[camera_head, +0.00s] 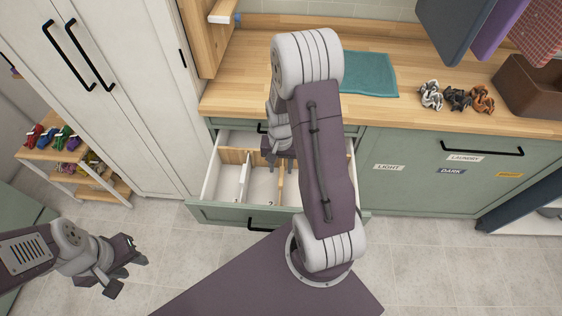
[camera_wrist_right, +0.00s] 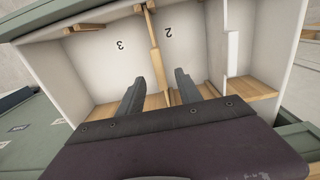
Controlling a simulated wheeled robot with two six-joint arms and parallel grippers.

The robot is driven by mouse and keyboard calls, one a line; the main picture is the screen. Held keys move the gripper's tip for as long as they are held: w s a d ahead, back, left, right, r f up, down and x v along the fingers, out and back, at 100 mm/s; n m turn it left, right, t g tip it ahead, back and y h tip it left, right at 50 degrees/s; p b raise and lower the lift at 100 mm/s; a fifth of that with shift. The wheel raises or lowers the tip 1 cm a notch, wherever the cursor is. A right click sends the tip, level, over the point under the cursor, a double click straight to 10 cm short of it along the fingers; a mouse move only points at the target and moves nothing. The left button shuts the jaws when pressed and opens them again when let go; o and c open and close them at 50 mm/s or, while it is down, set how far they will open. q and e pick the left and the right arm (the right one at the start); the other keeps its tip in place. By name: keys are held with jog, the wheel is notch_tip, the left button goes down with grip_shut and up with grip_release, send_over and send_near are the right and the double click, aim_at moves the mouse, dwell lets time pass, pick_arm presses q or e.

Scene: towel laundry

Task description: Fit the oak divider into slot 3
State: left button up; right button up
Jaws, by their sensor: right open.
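The oak divider (camera_head: 281,184) stands upright in the open drawer (camera_head: 226,211), to the right of the number 2. In the right wrist view the oak divider (camera_wrist_right: 155,48) stands between the compartments marked 2 and 3. My right gripper (camera_head: 278,160) is over the drawer; in its wrist view its open fingers (camera_wrist_right: 159,78) appear on either side of the divider's line, with no visible grip. Whether they touch it cannot be told. My right arm hides the drawer's right part in the head view. My left gripper (camera_head: 128,270) is open and empty over the floor.
A white divider (camera_head: 244,179) stands between compartments 1 and 2. The worktop (camera_head: 255,75) above holds a teal towel (camera_head: 368,75), several bundled cloths (camera_head: 456,98) and a brown basket (camera_head: 530,88). A tall white cabinet (camera_head: 125,90) is at left. The floor around my left gripper is clear.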

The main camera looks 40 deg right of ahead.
aim_at(281, 176)
notch_tip(281, 176, down, 6)
jog(key=shift+s+d+r+b, duration=0.1)
jog(key=shift+d+b, duration=0.05)
jog(key=shift+b, duration=0.2)
jog(key=shift+f, duration=0.2)
jog(key=shift+c, duration=0.3)
grip_shut()
notch_tip(281, 176, up, 13)
jog(key=p, duration=1.2)
dwell(0.4)
